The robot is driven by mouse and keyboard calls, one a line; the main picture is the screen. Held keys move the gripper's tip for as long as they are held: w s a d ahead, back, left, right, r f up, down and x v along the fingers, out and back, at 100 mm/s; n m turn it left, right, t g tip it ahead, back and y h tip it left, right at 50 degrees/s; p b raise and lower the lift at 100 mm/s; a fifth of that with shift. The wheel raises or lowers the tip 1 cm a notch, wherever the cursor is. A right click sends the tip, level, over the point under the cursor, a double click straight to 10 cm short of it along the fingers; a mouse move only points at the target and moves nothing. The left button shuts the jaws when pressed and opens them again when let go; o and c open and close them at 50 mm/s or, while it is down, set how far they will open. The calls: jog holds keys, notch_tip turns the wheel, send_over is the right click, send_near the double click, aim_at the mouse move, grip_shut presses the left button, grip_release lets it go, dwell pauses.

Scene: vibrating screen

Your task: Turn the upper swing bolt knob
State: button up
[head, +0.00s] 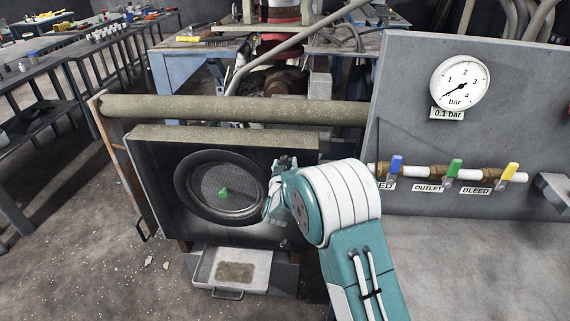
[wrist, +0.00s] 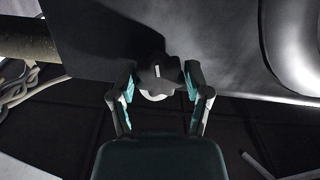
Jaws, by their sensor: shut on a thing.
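The upper swing bolt knob (wrist: 160,74) is a dark lobed knob with a small white mark, seen in the middle of the wrist view. My gripper (wrist: 158,88) has its two fingers on either side of the knob and is shut on it. In the head view my gripper (head: 284,163) is at the upper right of the round port on the dark screen housing (head: 150,165). There the knob is mostly hidden by my gripper and wrist. The round port (head: 183,184) has a black rim and a mesh window with a green thing (head: 223,193) in it.
A thick pipe (head: 230,109) runs across just above the housing. A grey panel (head: 410,100) with a gauge (head: 460,83) and blue, green and yellow valve handles stands to the right. A tray (head: 205,268) sits below the port.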

jog(key=shift+s+f+n, duration=0.1)
jog(key=shift+f+n, duration=0.15)
jog(key=shift+n, duration=0.6)
jog(key=shift+f+n, duration=0.2)
jog(key=shift+n, duration=0.95)
jog(key=o, duration=1)
jog(key=shift+o, duration=0.8)
jog(key=shift+a+r, duration=0.1)
jog(key=shift+r, duration=0.1)
jog(key=shift+r, duration=0.1)
